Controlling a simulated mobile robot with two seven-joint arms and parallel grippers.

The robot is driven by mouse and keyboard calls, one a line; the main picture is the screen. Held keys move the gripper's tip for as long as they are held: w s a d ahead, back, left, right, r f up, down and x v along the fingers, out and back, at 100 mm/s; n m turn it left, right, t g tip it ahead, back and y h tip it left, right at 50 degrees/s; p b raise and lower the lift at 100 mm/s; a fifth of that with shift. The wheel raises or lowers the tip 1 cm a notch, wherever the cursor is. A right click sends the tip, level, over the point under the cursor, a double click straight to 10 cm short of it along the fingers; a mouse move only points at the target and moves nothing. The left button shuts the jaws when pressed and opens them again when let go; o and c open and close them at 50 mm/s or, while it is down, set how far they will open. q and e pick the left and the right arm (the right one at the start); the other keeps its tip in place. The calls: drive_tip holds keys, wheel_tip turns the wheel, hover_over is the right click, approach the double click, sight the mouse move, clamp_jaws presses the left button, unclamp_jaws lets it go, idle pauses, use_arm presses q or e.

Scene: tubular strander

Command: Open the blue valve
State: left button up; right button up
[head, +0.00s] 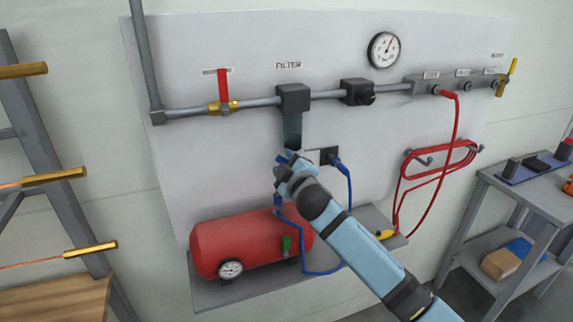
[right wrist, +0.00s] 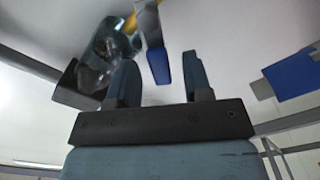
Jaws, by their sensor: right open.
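The blue valve shows in the right wrist view as a flat blue handle (right wrist: 161,66) on a brass-coloured body (right wrist: 144,16), beside the clear bowl (right wrist: 108,45) of the filter. In the head view a small blue piece (head: 281,159) shows below the filter (head: 292,98); the rest of the valve is hidden by my gripper. My right gripper (head: 288,161) is open just under the filter bowl. In the right wrist view the gripper (right wrist: 158,70) has the blue handle between its fingers, with a visible gap on each side. My left gripper is not in view.
A grey pipe (head: 260,102) with a red-handled valve (head: 223,92) runs across the wall panel. A red tank (head: 245,243) stands on a shelf below my gripper. A blue hose (head: 349,195) hangs close by, and a coiled red hose (head: 437,160) hangs right.

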drive_tip(key=shift+c, duration=0.4)
clamp_jaws()
